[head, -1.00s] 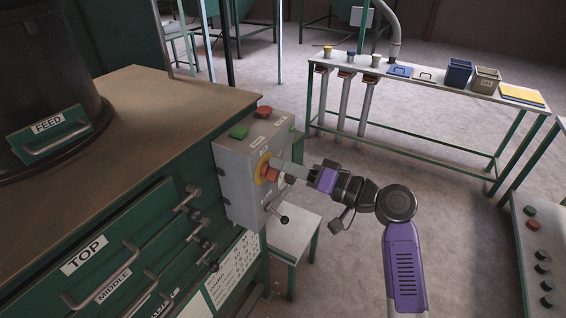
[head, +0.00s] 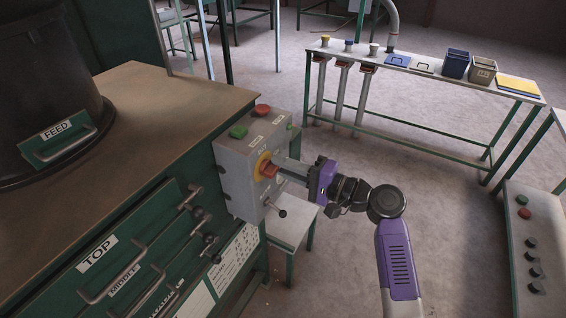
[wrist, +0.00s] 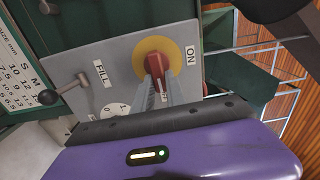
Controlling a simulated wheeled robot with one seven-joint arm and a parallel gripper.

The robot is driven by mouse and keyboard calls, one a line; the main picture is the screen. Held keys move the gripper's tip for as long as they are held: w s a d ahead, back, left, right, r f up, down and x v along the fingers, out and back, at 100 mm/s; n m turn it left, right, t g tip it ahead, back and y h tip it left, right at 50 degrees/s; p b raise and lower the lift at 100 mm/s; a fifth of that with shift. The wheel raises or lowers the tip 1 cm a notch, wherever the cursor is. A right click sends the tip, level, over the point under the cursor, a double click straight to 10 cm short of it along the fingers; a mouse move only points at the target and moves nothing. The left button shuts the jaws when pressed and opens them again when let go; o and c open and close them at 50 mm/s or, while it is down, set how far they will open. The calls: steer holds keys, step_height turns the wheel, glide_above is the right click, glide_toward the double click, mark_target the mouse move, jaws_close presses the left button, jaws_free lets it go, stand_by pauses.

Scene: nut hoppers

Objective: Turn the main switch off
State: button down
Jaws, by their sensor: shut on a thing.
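The main switch is a red handle (head: 268,168) on a yellow round plate (head: 259,163), on the side of a grey control box (head: 232,178). In the wrist view the red handle (wrist: 157,64) stands in front of the yellow plate (wrist: 140,57), with an ON label (wrist: 190,56) to its right. My gripper (head: 281,170) is at the switch, its fingers shut on the red handle. In the wrist view the two fingertips (wrist: 158,88) lie on either side of the handle and hide its lower part. Any OFF label is not readable.
A green button (head: 239,132) and a red button (head: 262,110) sit on top of the box. A small white stool (head: 290,228) stands below.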

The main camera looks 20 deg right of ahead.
steer(key=shift+d, duration=0.1)
stand_by(0.5)
steer(key=c, duration=1.4)
jaws_free()
steer(key=shift+o, duration=0.2)
steer(key=b+v, duration=0.1)
steer(key=v, duration=0.6)
steer(key=shift+s+d+b, duration=0.2)
steer(key=shift+s+b, duration=0.15)
